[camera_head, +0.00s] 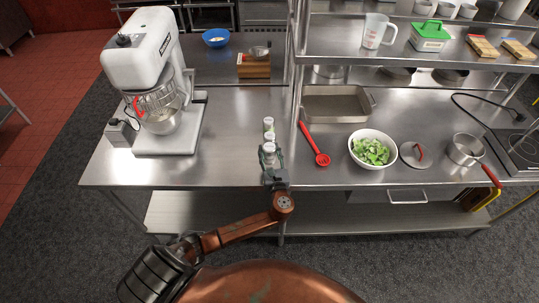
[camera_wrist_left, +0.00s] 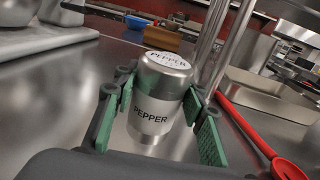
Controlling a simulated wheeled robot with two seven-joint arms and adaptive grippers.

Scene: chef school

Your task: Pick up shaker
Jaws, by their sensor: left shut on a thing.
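A metal shaker with a silver lid and a label reading PEPPER (camera_wrist_left: 152,115) stands upright between the green finger pads of my left gripper (camera_wrist_left: 158,122) in the left wrist view. I cannot tell whether the held shaker's base touches the counter. My right gripper is not in view.
A white stand mixer (camera_head: 150,75) stands to the left. A red slotted spoon (camera_head: 314,145) lies close on the right, with a white bowl of greens (camera_head: 372,149) beyond it. A shelf post (camera_head: 297,70) rises behind. Counter (camera_head: 230,135) between mixer and shakers is clear.

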